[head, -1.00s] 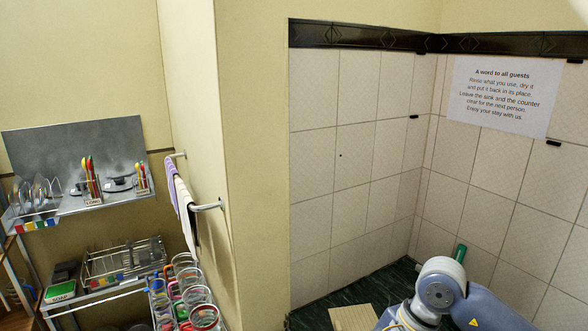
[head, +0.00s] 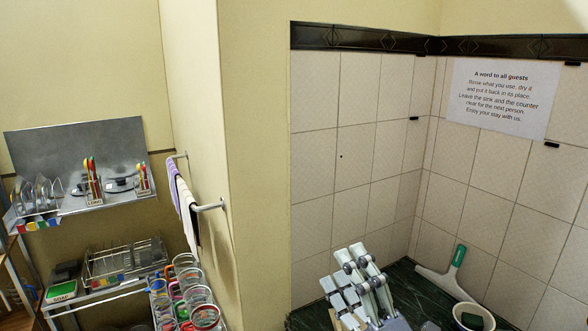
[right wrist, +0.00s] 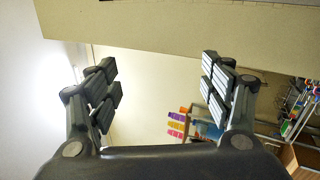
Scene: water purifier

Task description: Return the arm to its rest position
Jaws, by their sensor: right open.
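My right gripper (head: 345,275) stands at the lower middle of the head view, in front of the tiled corner, with its fingers pointing up. In the right wrist view its two fingers (right wrist: 162,88) are spread wide apart with nothing between them. A wall and part of the room show beyond the fingers there. My left gripper is not in either view.
A dark green counter (head: 405,285) lies below the tiles, holding a squeegee (head: 445,270) with a green handle and a cream pot (head: 473,316). A wall corner with towel rails (head: 208,206) is to the left. Glasses (head: 200,296) and racks stand further left.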

